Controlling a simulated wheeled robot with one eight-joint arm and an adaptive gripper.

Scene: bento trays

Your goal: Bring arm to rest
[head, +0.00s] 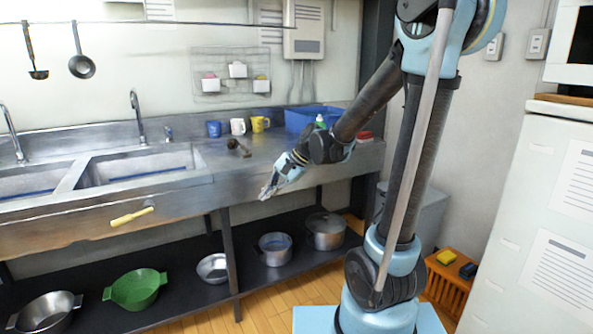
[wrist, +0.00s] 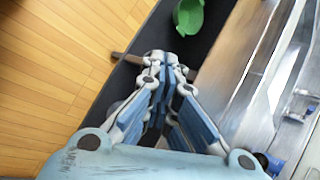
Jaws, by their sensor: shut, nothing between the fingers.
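My arm reaches from the right side of the head view toward the steel counter. My gripper (head: 268,191) is shut and empty, in front of the counter's front edge and pointing down to the left. In the wrist view my gripper (wrist: 165,58) shows its fingertips together, with nothing between them. The lower shelf and the floor lie behind the fingers there.
The steel counter (head: 250,178) has two sinks (head: 140,165), three mugs (head: 237,127) and a blue bin (head: 305,118). The lower shelf holds a green colander (head: 136,288) and several metal pots. A white fridge (head: 530,210) and orange crate (head: 450,288) stand right. Wooden floor (head: 275,312) is clear in front.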

